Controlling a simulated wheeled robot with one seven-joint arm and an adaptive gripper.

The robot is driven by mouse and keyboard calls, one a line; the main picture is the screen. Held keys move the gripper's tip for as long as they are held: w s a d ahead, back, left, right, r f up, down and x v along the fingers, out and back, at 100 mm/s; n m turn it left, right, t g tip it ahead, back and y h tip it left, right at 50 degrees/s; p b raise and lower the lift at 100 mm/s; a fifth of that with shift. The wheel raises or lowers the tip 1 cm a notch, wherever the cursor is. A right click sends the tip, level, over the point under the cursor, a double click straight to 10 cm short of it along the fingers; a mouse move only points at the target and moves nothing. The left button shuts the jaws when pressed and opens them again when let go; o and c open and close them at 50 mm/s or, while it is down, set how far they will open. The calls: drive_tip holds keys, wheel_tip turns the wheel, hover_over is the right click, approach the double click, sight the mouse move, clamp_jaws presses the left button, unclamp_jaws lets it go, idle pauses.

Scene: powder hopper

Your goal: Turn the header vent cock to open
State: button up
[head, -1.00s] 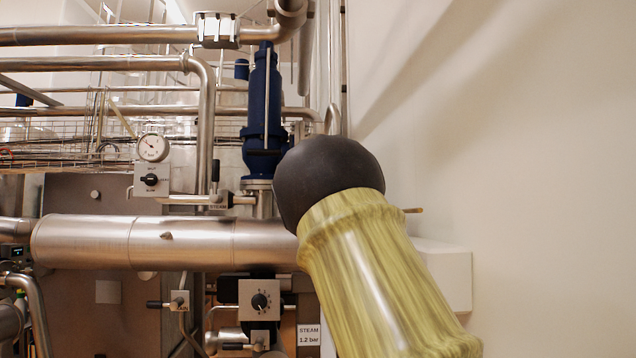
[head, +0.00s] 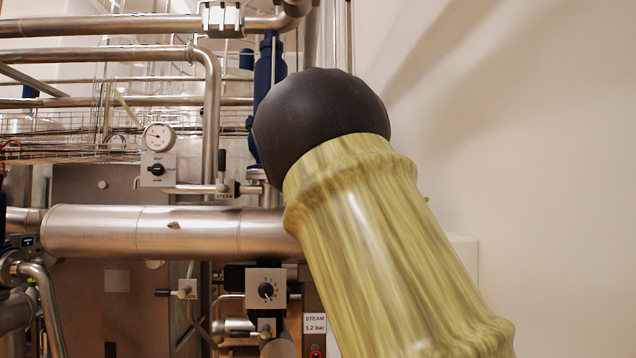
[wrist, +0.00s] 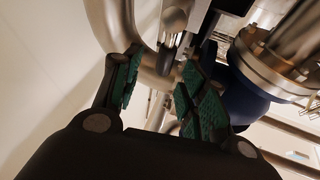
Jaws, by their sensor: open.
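My gripper (wrist: 162,64) is open in the wrist view, with green-padded fingers apart. Between and just beyond the fingertips is a small metal fitting with a rounded end (wrist: 173,20) and a dark part below it. It may be the header vent cock, but no label shows, and I cannot tell its position or whether a finger touches it. A curved steel pipe (wrist: 118,22) runs behind the left finger. In the head view my arm hides the gripper and whatever is around it. A black-handled cock (head: 222,166) stands upright above the steel header (head: 180,231), near a STEAM label.
A blue valve (head: 264,75) is partly covered by my arm; a blue body (wrist: 250,92) and bolted flange (wrist: 275,68) are close right of the fingers. A gauge (head: 159,137), a knob panel (head: 266,289) and pipes lie left. A bare wall (head: 550,130) is right.

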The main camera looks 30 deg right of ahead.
drive_tip(key=v, duration=0.5)
drive_tip(key=shift+w+f, duration=0.1)
idle(1.7)
